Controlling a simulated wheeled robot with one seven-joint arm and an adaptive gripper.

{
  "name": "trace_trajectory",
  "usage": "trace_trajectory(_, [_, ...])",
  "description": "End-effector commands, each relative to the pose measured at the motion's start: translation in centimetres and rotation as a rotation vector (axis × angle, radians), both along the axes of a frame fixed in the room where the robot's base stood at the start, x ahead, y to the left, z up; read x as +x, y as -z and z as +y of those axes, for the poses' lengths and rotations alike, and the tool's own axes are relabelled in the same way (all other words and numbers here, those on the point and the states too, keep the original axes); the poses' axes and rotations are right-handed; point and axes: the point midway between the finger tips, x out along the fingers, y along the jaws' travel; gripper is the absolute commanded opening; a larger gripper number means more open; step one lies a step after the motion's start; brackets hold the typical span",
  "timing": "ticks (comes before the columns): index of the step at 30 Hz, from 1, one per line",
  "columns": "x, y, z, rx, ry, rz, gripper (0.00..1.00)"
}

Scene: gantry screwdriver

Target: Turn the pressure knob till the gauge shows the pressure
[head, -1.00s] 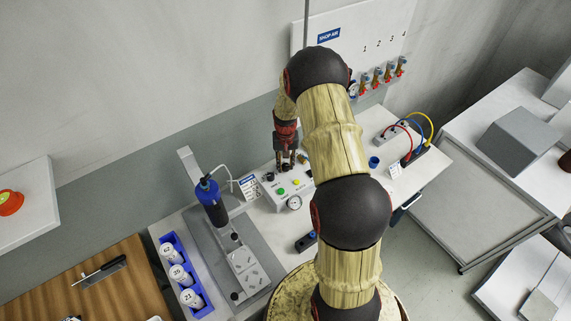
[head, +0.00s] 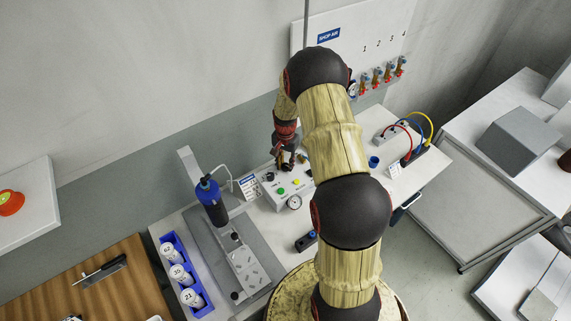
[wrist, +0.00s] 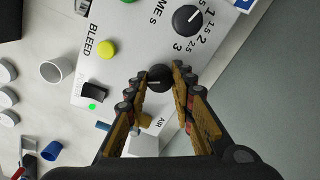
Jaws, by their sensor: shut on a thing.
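My gripper (wrist: 160,92) has its fingers closed on a small black knob (wrist: 158,75) on the white control box; the knob has a white pointer line. In the head view my gripper (head: 287,165) is at the back of the control box (head: 270,199), and the held knob is hidden there. The round white gauge (head: 294,202) stands at the box's front; its needle is too small to read. A second black knob (wrist: 187,18), the time dial with printed numbers, sits apart from my fingers.
The box carries a yellow button (wrist: 107,49), a black rocker switch (wrist: 95,90) and a lit green lamp (wrist: 92,105). A blue-topped screwdriver (head: 210,201) stands left of the box. A blue cup (head: 374,161) and coloured hoses (head: 407,125) are to the right.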

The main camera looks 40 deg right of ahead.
Motion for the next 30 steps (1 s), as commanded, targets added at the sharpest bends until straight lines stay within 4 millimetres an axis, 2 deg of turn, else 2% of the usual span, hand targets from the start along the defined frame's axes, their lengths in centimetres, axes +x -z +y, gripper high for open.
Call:
trace_trajectory(9, [0.02, -0.01, 0.0, 0.0, 0.001, 0.0, 0.0])
trace_trajectory(10, [0.02, -0.01, 0.0, 0.0, 0.001, 0.0, 0.25])
trace_trajectory(19, [0.02, -0.01, 0.0, 0.0, 0.0, 0.0, 0.42])
trace_trajectory(30, [0.04, -0.34, -0.01, 0.0, 0.0, -0.001, 0.43])
